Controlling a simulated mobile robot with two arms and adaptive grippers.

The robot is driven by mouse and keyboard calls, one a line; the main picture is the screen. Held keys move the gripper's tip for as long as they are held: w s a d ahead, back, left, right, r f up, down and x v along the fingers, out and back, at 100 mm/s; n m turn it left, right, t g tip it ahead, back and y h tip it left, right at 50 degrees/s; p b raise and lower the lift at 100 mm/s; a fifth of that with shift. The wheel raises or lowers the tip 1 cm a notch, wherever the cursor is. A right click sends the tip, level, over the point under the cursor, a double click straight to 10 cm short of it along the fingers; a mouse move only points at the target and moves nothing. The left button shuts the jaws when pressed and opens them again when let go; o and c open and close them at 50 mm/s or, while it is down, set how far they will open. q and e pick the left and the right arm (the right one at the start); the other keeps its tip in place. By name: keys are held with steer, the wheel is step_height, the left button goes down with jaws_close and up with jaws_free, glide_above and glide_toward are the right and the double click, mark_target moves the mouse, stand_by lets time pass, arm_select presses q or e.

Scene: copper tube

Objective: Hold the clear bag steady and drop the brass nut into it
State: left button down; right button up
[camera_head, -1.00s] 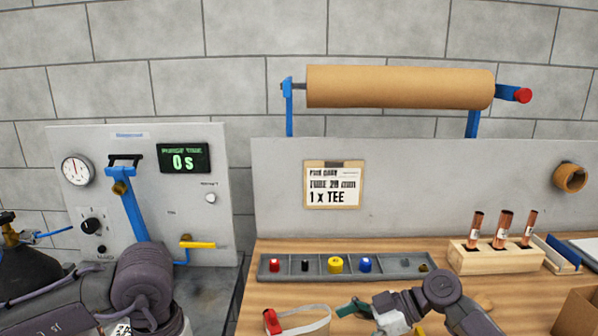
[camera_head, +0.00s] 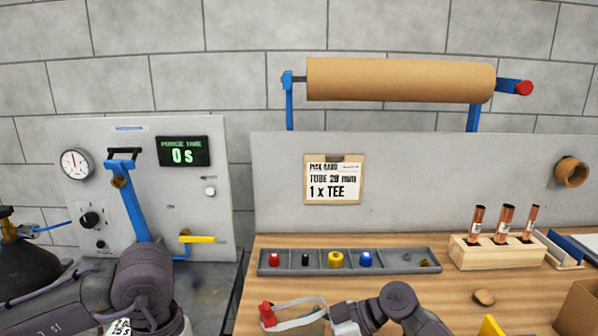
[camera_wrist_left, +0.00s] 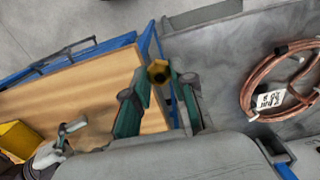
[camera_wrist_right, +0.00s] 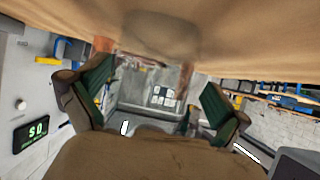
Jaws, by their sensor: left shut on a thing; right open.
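The clear bag (camera_head: 305,328) stands at the bottom edge of the head view, with a pale rim and a red clip (camera_head: 267,315) at its left; its lower part is cut off. The brass nut (camera_wrist_left: 158,72) sits between the fingertips of my left gripper (camera_wrist_left: 157,80), which is shut on it. The left fingers are outside the head view. My right gripper (camera_wrist_right: 155,92) is open, its green-padded fingers either side of a see-through, blurred area that looks like the bag. In the head view, my right gripper's body (camera_head: 345,318) is right beside the bag's rim.
A grey compartment tray (camera_head: 320,270) with small coloured parts lies behind the bag. A wooden block (camera_head: 497,255) holds copper tubes at the right. A cardboard box (camera_head: 578,312) is at the lower right. A copper coil (camera_wrist_left: 260,75) shows in the left wrist view.

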steer(key=c, duration=1)
steer(key=shift+c, duration=0.2)
arm_select(q)
steer(key=w+d+r, duration=1.4)
steer(key=d+r, duration=0.1)
arm_select(e)
steer(key=shift+f, duration=0.1)
arm_select(q)
steer(key=shift+d+f, duration=0.2)
steer(key=shift+f, duration=2.5)
steer(key=c, duration=0.9)
jaws_free()
